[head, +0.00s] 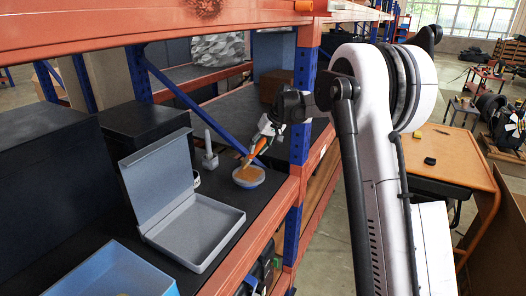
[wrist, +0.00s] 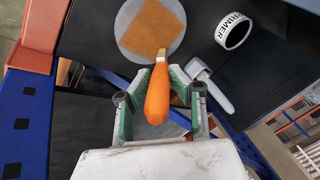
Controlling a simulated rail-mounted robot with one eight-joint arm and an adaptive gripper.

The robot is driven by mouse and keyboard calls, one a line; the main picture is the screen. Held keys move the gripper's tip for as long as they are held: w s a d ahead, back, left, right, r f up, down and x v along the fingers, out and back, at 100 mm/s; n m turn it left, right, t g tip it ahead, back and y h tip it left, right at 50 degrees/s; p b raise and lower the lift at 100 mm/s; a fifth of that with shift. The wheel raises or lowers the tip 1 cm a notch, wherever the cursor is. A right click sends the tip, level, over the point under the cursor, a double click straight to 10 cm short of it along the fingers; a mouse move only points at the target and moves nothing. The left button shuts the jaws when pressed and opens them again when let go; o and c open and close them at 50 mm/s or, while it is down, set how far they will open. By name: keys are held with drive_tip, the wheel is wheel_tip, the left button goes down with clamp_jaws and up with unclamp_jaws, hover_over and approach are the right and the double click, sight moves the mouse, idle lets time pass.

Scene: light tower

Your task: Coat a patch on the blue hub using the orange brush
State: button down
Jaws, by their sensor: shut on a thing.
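My gripper (head: 267,130) is shut on the orange brush (head: 256,150), just above the shelf. In the wrist view the brush's orange handle (wrist: 156,97) lies between the green-sided fingers of my gripper (wrist: 157,84), and its short bristle end points at the hub. The blue hub (head: 248,182) is a low round piece on the dark shelf. Its pale grey-blue face shows in the wrist view (wrist: 128,20), with an orange-brown square patch (wrist: 153,28) on it. The bristle end is at the patch's near edge; I cannot tell whether it touches.
A white ring-shaped container marked PRIMER (wrist: 235,31) stands right of the hub in the wrist view. A grey piece with an upright handle (head: 209,152) stands nearby. An open grey box (head: 195,232) and a blue tray (head: 110,272) sit on the shelf. A blue-and-orange rack post (head: 301,110) stands close by.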

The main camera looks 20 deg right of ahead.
drive_tip(key=shift+w+a, duration=0.3)
drive_tip(key=shift+w, duration=0.05)
drive_tip(key=shift+a+r, duration=0.1)
drive_tip(key=shift+r, duration=0.2)
wheel_tip(320, 180, up, 2)
drive_tip(key=shift+r+p, duration=0.25)
drive_tip(key=shift+p, duration=0.25)
drive_tip(key=shift+r+p, duration=1.05)
drive_tip(key=shift+r, duration=1.4)
drive_tip(key=shift+s, duration=0.1)
